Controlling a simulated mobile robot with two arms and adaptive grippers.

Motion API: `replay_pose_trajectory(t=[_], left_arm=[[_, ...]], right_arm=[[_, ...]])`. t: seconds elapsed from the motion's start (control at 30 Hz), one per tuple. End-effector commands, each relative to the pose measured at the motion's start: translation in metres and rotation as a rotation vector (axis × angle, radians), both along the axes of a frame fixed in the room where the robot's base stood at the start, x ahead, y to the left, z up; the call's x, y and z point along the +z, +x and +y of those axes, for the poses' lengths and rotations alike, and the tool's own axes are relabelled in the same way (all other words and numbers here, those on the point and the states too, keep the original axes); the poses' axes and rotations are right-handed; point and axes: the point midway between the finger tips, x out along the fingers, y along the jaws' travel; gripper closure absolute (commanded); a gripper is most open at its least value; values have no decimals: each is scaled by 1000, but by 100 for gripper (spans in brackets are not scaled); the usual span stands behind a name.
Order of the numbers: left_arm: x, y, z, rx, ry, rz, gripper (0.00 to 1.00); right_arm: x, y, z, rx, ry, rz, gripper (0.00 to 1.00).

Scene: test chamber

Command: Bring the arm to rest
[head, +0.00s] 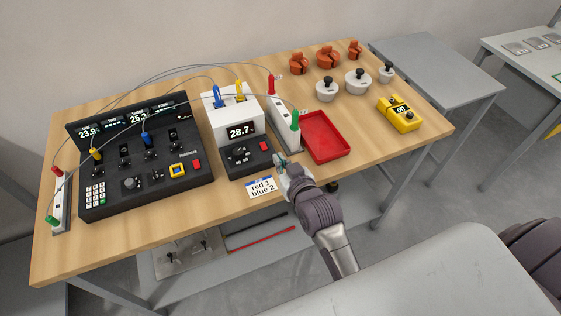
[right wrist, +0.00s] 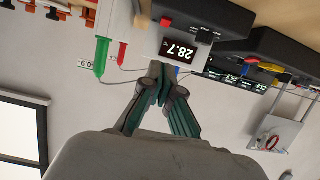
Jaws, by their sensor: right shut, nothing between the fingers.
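My right gripper (head: 280,161) reaches in from the bottom of the head view, over the front part of the wooden table (head: 330,182). Its fingers are shut with nothing between them. It is just in front of the black and white unit reading 28.7 (head: 241,131), left of the red tray (head: 347,148). In the right wrist view, the green fingers (right wrist: 158,78) meet at their tips, and the unit's display (right wrist: 180,50) shows upside down beyond them. Whether the gripper touches anything is not clear. My left gripper is not in view.
A black control panel (head: 150,165) with cables stands at left. A strip with red and green plugs (head: 284,122) is close behind the gripper. A label card (head: 261,187) lies beside it. Orange and white knobbed pieces (head: 326,90) and a yellow device (head: 399,114) are at right.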

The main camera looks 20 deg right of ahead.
Motion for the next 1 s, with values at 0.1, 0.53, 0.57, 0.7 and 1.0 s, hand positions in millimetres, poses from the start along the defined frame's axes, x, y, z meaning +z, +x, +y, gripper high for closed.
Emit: replay_pose_trajectory(t=[0.1, 0.53, 0.57, 0.7, 1.0], left_arm=[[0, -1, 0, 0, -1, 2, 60], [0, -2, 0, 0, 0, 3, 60], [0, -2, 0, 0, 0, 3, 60], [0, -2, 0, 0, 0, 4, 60], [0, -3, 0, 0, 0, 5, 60]], right_arm=[[0, 0, 0, 0, 0, 0, 100], [-7, -11, -2, 7, -7, 53, 100], [-10, -17, -3, 11, -11, 82, 100], [-32, -68, -8, 38, -38, 298, 100], [-51, -169, -16, 79, -83, 667, 100]])
